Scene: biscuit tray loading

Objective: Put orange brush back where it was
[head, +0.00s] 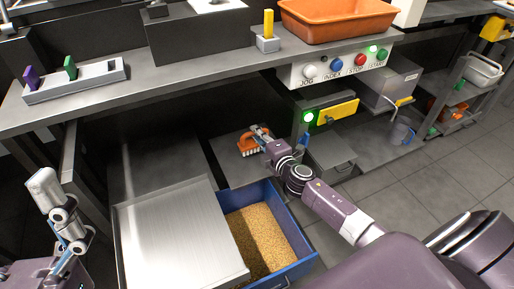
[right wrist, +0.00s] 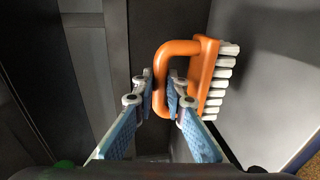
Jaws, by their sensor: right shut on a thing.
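The orange brush (head: 247,145) with pale bristles is under the workbench, behind the blue bin. My right gripper (head: 262,134) is at its handle. In the right wrist view, the brush (right wrist: 207,75) has a looped handle, and the blue-padded fingers of the right gripper (right wrist: 161,92) are closed on the handle's side bar. The bristles point right in that view. I cannot tell whether the brush touches the surface below it. My left gripper (head: 62,218) is at the lower left, far from the brush; its fingertips do not show clearly.
The blue bin (head: 306,262) of grains stands open beside a grey metal lid or tray (head: 170,235). Above is the bench with a button panel (head: 340,66), an orange tray (head: 340,22) and a holder with purple and green pieces (head: 80,80). A grey box (head: 332,158) stands right of the brush.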

